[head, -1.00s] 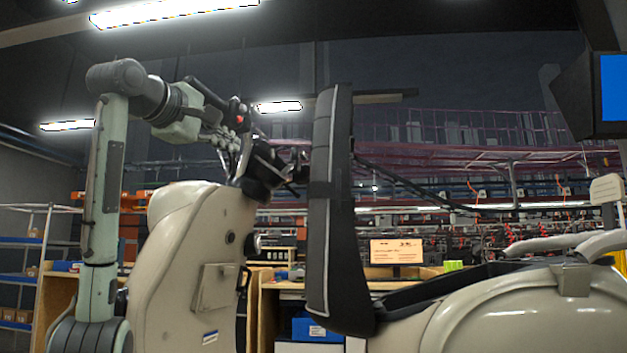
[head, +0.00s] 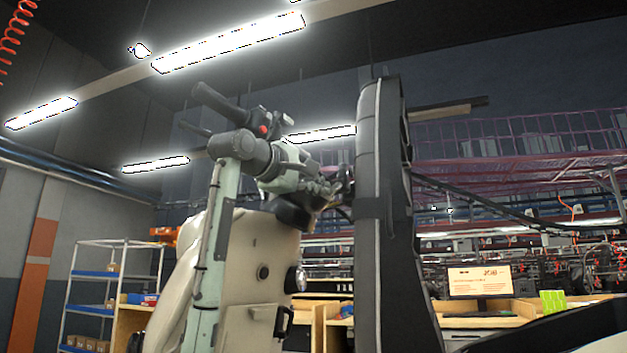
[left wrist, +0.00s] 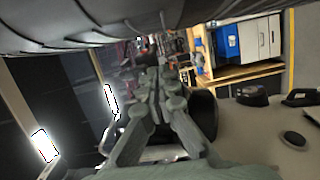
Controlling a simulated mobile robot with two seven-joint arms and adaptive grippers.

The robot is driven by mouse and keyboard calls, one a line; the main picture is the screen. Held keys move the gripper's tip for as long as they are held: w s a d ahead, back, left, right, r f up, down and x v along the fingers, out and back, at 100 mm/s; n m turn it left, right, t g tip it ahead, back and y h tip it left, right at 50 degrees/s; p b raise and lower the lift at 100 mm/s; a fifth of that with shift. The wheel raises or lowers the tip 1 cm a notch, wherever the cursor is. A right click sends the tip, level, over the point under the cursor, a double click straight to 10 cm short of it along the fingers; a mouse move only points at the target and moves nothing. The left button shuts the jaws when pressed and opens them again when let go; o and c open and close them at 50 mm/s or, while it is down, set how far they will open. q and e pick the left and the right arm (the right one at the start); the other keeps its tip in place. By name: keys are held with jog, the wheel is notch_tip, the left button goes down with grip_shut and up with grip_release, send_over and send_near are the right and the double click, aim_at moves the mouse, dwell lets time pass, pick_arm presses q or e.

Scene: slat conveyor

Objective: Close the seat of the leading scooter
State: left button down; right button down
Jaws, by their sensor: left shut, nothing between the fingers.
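The scooter's seat (head: 367,270) is a long dark padded panel with light piping, standing upright, raised, in the middle of the head view. Its padded surface also fills the top of the left wrist view (left wrist: 110,25). The scooter's cream front body (head: 245,262) stands left of it, with the handlebar above. My left gripper (head: 343,188) is shut and empty, close to the seat's left side at mid height; I cannot tell whether it touches. Its closed fingers show in the left wrist view (left wrist: 152,82), just below the seat. My right gripper is not in view.
The handlebar's black grip (head: 222,102) sticks up close to my left arm. Behind stand a workbench with a monitor (head: 480,281), a shelf rack (head: 100,285) at left and a pink mesh structure (head: 520,140). Open air shows right of the seat.

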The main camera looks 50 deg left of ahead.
pick_arm(q)
jog(key=w+d+p, duration=0.1)
jog(key=w+d, duration=0.1)
jog(key=w, duration=0.4)
jog(key=shift+w+d+f, duration=0.15)
jog(key=shift+d, duration=0.05)
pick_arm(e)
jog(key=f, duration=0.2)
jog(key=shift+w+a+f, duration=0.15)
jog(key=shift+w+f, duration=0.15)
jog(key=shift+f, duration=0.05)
